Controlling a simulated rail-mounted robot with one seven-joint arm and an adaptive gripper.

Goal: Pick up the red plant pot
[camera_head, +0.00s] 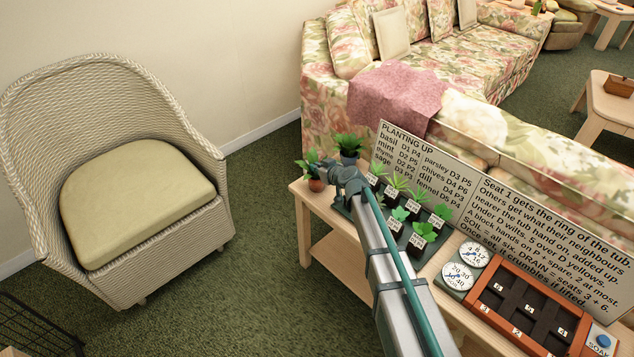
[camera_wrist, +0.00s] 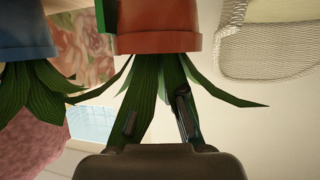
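The red plant pot (camera_head: 316,185) is a small terracotta-red pot with a leafy green plant, at the far left corner of the wooden table. In the wrist view, which is upside down, the red pot (camera_wrist: 155,30) is at the top with its long leaves hanging down. My gripper (camera_head: 333,172) is at the table's left end, close to the right of the red pot. In the wrist view my gripper's fingers (camera_wrist: 158,115) are apart, among or beside the leaves and short of the pot's rim. Exact finger contact with the leaves is unclear.
A blue pot (camera_head: 349,159) with a plant stands close behind; it also shows in the wrist view (camera_wrist: 25,38). Several labelled seedlings (camera_head: 398,183), a sign board (camera_head: 430,160), dials (camera_head: 474,254) and a brown planter box (camera_head: 507,292) fill the table (camera_head: 318,206). A wicker chair (camera_head: 195,220) stands left.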

